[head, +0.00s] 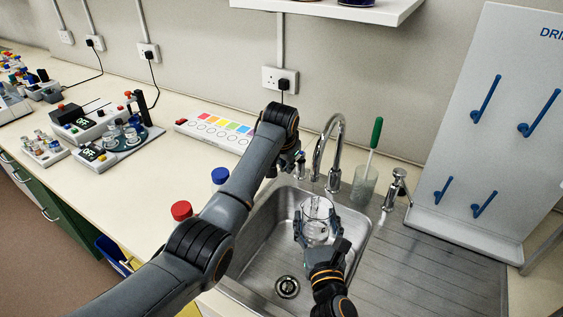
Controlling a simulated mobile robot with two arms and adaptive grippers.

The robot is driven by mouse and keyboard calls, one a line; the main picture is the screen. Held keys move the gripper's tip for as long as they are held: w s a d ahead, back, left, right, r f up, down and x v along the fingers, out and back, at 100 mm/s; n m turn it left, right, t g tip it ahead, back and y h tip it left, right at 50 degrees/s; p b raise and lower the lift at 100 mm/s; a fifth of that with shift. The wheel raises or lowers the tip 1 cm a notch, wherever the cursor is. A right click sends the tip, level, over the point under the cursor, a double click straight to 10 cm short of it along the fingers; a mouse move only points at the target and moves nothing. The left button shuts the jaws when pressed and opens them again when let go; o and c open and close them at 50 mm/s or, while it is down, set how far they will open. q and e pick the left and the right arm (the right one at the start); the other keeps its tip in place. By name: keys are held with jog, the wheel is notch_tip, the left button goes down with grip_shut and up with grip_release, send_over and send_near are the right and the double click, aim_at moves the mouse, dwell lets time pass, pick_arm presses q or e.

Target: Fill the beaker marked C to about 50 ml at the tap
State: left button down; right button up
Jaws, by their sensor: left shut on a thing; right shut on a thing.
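A clear glass beaker (317,209) is upright over the sink, below the chrome tap's (340,122) curved spout. My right gripper (317,232) is shut around the beaker, with a finger on each side. No letter can be read on the beaker, and I cannot tell its water level or see a stream. My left gripper (299,165) is at the left side of the tap's base, shut on what appears to be the tap's left handle. That handle is mostly hidden by the gripper and my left arm.
The steel sink (362,232) has a drain (287,287) and a ribbed drainboard at right. A green-handled brush in a cup (363,186) and a soap dispenser (396,187) stand behind it. A drying rack (480,150) is at right. Red-capped (181,210) and blue-capped (220,176) bottles stand left.

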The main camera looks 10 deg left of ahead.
pick_arm(q)
jog(key=shift+s+d+n, duration=0.15)
jog(key=shift+d+n, duration=0.2)
jog(key=shift+n, duration=0.05)
jog(key=c, duration=1.4)
grip_release()
jog(key=shift+o, duration=0.2)
jog(key=v, duration=1.2)
jog(key=shift+d, duration=0.25)
jog(key=shift+a, duration=0.1)
